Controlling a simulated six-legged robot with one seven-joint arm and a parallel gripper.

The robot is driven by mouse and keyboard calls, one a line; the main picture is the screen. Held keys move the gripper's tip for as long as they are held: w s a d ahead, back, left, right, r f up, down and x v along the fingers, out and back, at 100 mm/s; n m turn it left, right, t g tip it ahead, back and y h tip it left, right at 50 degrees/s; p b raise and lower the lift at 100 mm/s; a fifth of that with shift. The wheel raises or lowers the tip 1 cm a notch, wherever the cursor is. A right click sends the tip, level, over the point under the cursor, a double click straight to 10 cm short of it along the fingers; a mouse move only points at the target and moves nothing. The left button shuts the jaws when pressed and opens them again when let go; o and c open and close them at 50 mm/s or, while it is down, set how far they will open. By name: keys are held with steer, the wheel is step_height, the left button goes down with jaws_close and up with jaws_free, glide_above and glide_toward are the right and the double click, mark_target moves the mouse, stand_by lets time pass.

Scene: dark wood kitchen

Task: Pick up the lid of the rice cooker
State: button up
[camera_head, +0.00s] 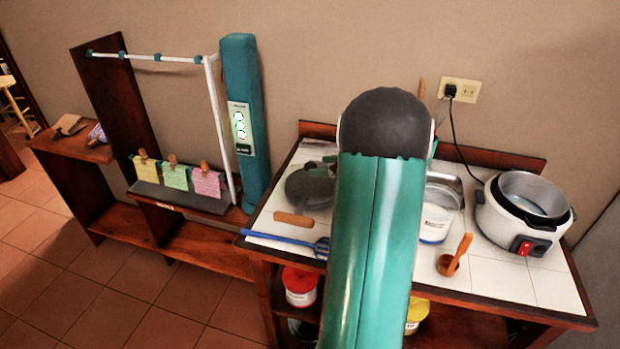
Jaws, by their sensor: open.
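The rice cooker (518,235) is a white, round appliance with a red switch, standing at the right end of the tiled counter. Its top is open, and a dark pot with a shiny inside (535,195) sits in it. A dark grey-green round thing (308,189) lies on the counter left of my arm. It may be the lid, but I cannot tell for sure, and my arm hides part of it. My teal arm with its dark rounded joint fills the middle of the view. My gripper cannot be made out; the arm covers that area.
The tiled counter (545,285) also holds a white container (437,222), a brown scoop (452,258), a blue spatula (280,239) and a brown handle (294,219). A black cord runs from the cooker to the wall outlet (459,90). A rack and teal post stand left.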

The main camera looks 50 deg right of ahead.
mark_target(310, 165)
steer(key=x, duration=0.5)
steer(key=shift+w, duration=0.25)
jaws_close()
steer(key=shift+r, duration=0.1)
